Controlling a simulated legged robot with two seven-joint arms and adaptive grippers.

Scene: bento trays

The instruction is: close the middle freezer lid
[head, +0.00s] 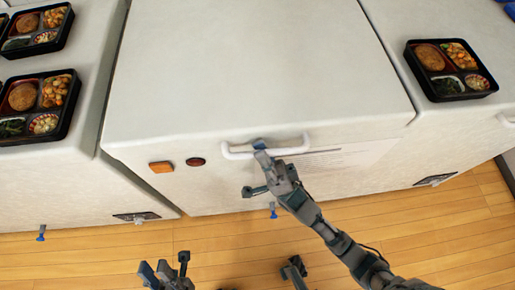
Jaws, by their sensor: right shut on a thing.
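The middle freezer lid (265,65) is a wide white panel in the centre of the head view. It looks down on the freezer body, with no dark gap visible along its front edge. Its white bar handle (293,151) is at the front edge. My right gripper (261,147), on the arm from the lower right, is shut on the handle near its middle. The fingers partly hide the handle. My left gripper (167,268) is low at the bottom edge, over the floor, with its fingers apart and empty.
Black bento trays with food stand on the left freezer (43,110) and one tray (408,58) stands on the right freezer. The middle lid top is bare. An orange switch (161,167) and a dark red button (195,162) are on the front. Wooden floor (90,262) lies before it.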

